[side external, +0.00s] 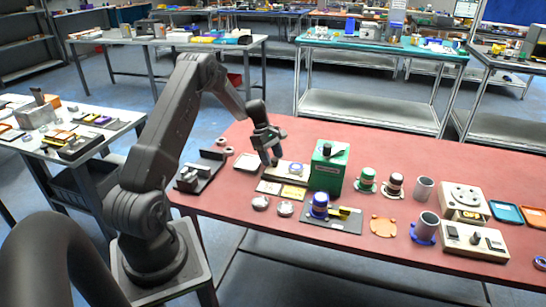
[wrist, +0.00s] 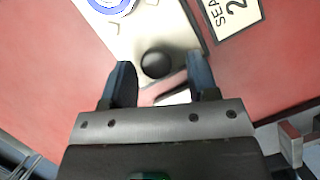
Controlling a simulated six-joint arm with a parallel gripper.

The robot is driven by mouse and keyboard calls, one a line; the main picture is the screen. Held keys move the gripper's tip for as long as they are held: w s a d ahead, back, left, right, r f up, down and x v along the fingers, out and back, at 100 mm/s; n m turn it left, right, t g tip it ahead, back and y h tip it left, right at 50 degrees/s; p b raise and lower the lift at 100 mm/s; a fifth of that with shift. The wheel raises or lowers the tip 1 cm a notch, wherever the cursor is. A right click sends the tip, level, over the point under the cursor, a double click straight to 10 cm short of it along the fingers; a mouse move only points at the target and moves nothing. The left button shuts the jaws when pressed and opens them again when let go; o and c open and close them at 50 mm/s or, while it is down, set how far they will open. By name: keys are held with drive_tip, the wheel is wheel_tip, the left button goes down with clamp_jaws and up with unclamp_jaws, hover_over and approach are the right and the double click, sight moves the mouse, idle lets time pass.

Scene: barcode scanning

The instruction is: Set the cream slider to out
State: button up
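A cream plate (wrist: 128,38) with a round black knob (wrist: 155,63) and a blue-and-white ring (wrist: 112,5) lies under my gripper (wrist: 160,72) in the wrist view. My gripper is open, with a dark finger on each side of the knob and a visible gap to each. I cannot tell how far above the plate the fingertips are. In the side view the cream plate (side external: 294,171) lies on the red table left of the green box, and my gripper (side external: 272,161) points down at its left end. Slider markings cannot be read.
The green box (side external: 328,168) stands close on the right of the plate. Small label cards (side external: 293,192) lie in front, and a white tray (side external: 246,162) lies to the left. A blue-topped item (side external: 320,205), round pieces and cream panels (side external: 475,240) fill the table farther right.

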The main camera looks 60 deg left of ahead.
drive_tip(key=v, duration=1.3)
drive_tip(key=shift+a+r, duration=0.2)
drive_tip(key=shift+r, duration=0.15)
drive_tip(key=s+d+r+m+y, duration=0.1)
drive_tip(key=d+r+m, duration=0.5)
drive_tip(key=d, duration=0.6)
drive_tip(key=s+d+r+m+y, duration=0.2)
drive_tip(key=d+r+m, duration=0.2)
drive_tip(key=d+r, duration=0.55)
drive_tip(key=s+d+f+m+t, duration=0.1)
drive_tip(key=s+d+m+t, duration=0.1)
drive_tip(key=s+d+m, duration=0.4)
drive_tip(key=s+d+f+m+t+y, duration=0.1)
drive_tip(key=s+d+m+t, duration=0.1)
drive_tip(key=s+d+m, duration=0.4)
drive_tip(key=s+d, duration=0.4)
drive_tip(key=d, duration=0.1)
drive_tip(key=shift+s+d+f+m, duration=0.2)
drive_tip(key=shift+s+f+m, duration=0.1)
drive_tip(key=shift+s, duration=0.05)
